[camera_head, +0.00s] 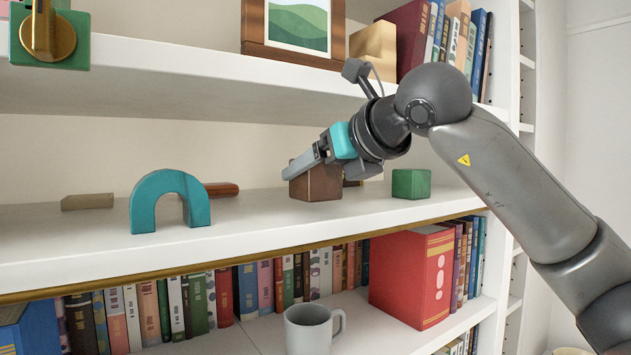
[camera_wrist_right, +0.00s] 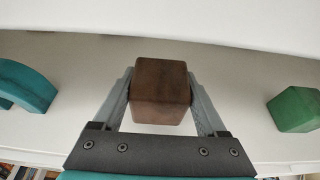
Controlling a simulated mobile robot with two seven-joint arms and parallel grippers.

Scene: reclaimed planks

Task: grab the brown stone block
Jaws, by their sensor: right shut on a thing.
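The brown stone block (camera_head: 318,184) is a dark brown cube on the middle white shelf in the head view, partly covered by my right gripper (camera_head: 296,172). In the right wrist view the brown block (camera_wrist_right: 161,90) sits between the two fingers of my right gripper (camera_wrist_right: 161,98), with a finger against each side. My right gripper is shut on it. I cannot tell whether the block's underside touches the shelf. My left gripper is not in view.
A teal arch (camera_head: 170,200) stands to the left and a green cube (camera_head: 411,183) to the right on the same shelf. The upper shelf (camera_head: 200,68) is close above. A grey mug (camera_head: 309,330) stands below.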

